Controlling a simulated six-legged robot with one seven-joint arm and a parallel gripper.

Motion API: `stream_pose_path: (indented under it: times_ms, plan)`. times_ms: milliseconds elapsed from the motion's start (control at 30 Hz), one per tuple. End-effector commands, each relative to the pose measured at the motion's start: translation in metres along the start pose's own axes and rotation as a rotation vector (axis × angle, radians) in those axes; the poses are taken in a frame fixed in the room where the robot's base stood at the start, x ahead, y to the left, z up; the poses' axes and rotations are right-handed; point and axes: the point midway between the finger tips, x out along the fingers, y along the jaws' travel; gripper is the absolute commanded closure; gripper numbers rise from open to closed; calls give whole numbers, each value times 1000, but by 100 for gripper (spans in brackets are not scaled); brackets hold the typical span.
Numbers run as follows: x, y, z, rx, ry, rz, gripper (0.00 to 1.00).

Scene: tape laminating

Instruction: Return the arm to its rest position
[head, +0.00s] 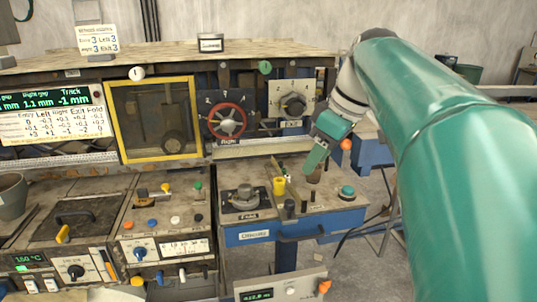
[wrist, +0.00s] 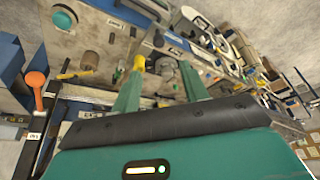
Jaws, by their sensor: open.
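My green arm reaches in from the right side of the head view. My gripper (head: 316,158) hangs over the right end of the machine bench, above the small blue control stand. In the wrist view my gripper (wrist: 158,85) shows two green fingers spread apart, with nothing held between them. Beyond the fingertips are a yellow knob (wrist: 139,62) and a grey round knob (wrist: 166,66) on the panel. The yellow knob also shows in the head view (head: 279,186), left of and below my gripper. I cannot tell the exact gap to the panel.
A teal button (head: 347,192) sits at the panel's right end. A red handwheel (head: 227,121) and a yellow-framed window (head: 154,119) are behind to the left. An orange ball-topped lever (wrist: 36,80) stands left in the wrist view.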

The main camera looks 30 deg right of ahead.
Motion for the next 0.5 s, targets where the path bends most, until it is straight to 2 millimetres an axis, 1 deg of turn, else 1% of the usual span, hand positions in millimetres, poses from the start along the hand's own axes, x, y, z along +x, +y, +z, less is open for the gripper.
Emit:
stream_pose_path:
  times_ms: [233,300,367,467,500]
  plan:
    - [0,0,0,1,0,0,56]
    - [4,-5,-1,9,-1,1,56]
    - [11,-14,-2,27,-3,7,56]
    - [32,-42,-4,85,-10,27,56]
    - [44,-56,-3,117,-13,39,56]
